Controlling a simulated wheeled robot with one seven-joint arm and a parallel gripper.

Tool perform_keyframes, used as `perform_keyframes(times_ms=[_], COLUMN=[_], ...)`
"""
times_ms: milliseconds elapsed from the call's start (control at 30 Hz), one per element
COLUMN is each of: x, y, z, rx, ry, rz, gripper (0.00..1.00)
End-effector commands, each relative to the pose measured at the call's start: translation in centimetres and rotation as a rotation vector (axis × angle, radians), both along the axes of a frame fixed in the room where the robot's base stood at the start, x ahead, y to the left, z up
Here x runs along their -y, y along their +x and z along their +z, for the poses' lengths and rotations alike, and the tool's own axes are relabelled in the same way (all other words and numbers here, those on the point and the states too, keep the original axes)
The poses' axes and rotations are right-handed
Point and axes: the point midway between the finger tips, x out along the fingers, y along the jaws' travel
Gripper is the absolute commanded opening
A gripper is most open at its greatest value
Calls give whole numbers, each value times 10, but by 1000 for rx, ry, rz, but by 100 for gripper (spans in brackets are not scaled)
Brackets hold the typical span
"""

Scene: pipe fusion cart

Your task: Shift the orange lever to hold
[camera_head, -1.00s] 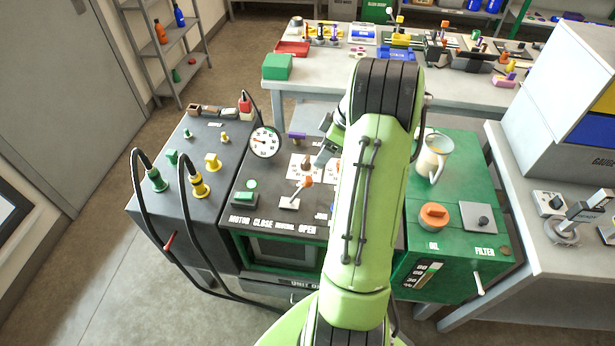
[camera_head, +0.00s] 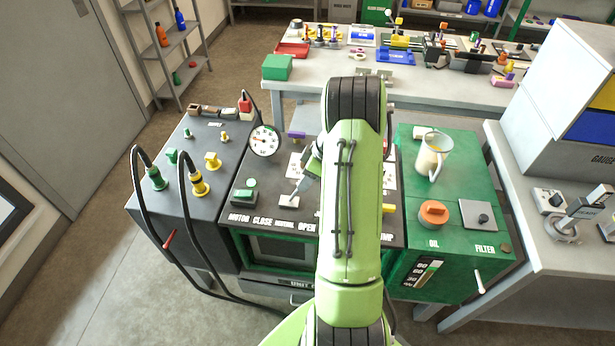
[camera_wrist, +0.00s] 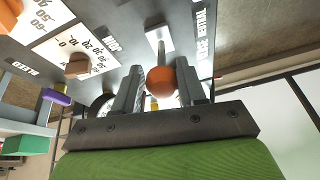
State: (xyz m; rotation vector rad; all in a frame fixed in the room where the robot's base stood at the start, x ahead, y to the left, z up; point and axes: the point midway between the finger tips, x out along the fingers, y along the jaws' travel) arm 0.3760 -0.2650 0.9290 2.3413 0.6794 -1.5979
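The orange lever has a round orange knob (camera_wrist: 161,80) on a thin pale shaft. In the wrist view the knob sits between the two fingers of my gripper (camera_wrist: 160,88), with almost no gap at either side. I cannot tell whether the fingers press on it. In the head view the lever's pale shaft and base plate (camera_head: 297,203) show on the dark panel top, behind the label row "CLOSE", "NEUTRAL", "OPEN". The shaft leans up and to the right. My gripper (camera_head: 306,172) covers the knob there.
A round gauge (camera_head: 264,140) stands behind the lever, to the left. A green button (camera_head: 245,196) lies left of it. Yellow and green plugs with black hoses are on the left cabinet. A jug (camera_head: 432,157) and an orange cap (camera_head: 433,212) stand on the green cabinet at right.

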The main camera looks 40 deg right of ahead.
Motion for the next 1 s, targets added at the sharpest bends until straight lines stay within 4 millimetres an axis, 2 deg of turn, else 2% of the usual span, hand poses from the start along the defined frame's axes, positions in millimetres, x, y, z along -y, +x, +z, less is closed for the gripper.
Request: perform_keyframes(times_ms=[33,200,233,467,800,1000], x=[2,3,3,2,-23,-30], y=[0,0,0,2,35,45], z=[0,1,1,2,15,16], rx=[2,4,3,-10,-250,-334], ry=[-5,-7,-7,-20,-207,-273], rz=[-3,-4,-5,-3,4,-4], gripper=[28,2,0,0,0,0])
